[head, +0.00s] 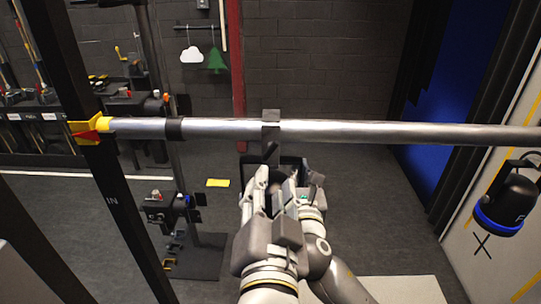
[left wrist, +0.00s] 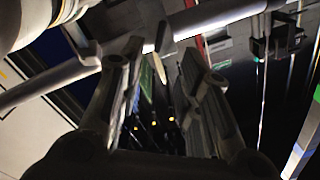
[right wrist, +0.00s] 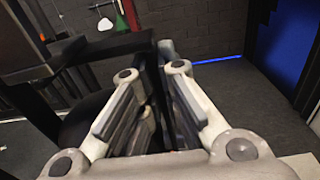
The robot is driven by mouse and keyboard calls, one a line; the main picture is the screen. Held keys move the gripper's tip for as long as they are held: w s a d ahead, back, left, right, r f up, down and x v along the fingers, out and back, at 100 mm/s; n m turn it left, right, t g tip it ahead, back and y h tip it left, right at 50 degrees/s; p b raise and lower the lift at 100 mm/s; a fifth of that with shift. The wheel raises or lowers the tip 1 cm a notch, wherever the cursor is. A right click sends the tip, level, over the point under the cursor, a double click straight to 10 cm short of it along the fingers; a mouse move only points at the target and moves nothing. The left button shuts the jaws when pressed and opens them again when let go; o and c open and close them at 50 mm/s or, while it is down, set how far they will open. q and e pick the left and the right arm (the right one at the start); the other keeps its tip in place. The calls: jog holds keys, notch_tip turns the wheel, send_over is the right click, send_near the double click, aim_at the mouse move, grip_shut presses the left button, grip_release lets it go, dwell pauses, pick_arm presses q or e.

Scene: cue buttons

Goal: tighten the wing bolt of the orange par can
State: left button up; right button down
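A grey clamp (head: 271,122) sits on the horizontal metal pipe (head: 370,132). A black yoke (head: 246,160) hangs below it, mostly behind my grippers; in the right wrist view, a black bar (right wrist: 95,47) and a dark rounded body (right wrist: 82,118) show close by. No orange ring or wing bolt can be made out. My left gripper (head: 262,180) is just below the clamp; in the left wrist view its fingers (left wrist: 161,48) are apart, nothing clearly gripped. My right gripper (head: 300,187) is beside it; its fingers (right wrist: 154,78) are apart, with a dark upright part between or behind their tips.
A black lamp with a blue ring (head: 497,222) hangs at the right. A yellow-and-red marker (head: 90,128) is at the pipe's left end, by a black post (head: 72,80). A tool bench stands at the back left. Floor below the pipe is mostly clear.

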aim_at(270, 153)
pick_arm(q)
jog(key=w, duration=1)
jog(key=shift+a, duration=0.2)
